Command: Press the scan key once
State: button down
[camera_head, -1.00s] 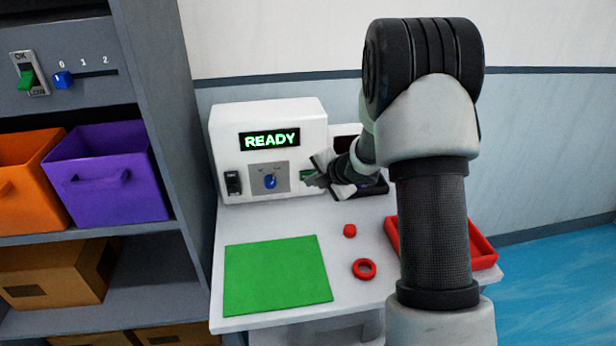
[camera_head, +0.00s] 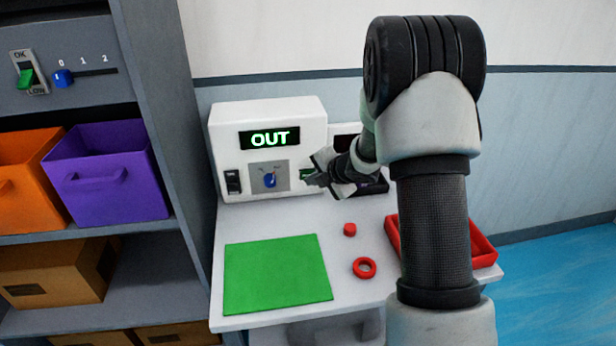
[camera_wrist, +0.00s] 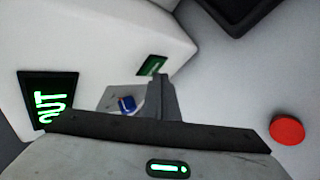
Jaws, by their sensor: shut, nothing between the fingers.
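The white machine (camera_head: 228,119) stands at the back of the table, with a display (camera_head: 269,139) reading "OUT". A green key (camera_head: 306,174), likely the scan key, is on its front to the right of the blue knob (camera_head: 269,180). My gripper (camera_head: 316,180) is shut and empty, with its tip close in front of the green key and partly covering it. In the wrist view the green key (camera_wrist: 152,66) shows just beyond the finger tips (camera_wrist: 161,82). I cannot tell whether they touch it.
A black switch (camera_head: 232,182) is on the machine's left front. A green mat (camera_head: 277,275), a red cylinder (camera_head: 349,230), a red ring (camera_head: 364,268) and a red tray (camera_head: 483,246) are on the table. A shelf with bins stands at the left.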

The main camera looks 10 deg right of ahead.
jog(key=shift+s, duration=0.45)
jog(key=shift+s, duration=0.1)
jog(key=shift+s+b, duration=1.25)
jog(key=shift+s, duration=1.15)
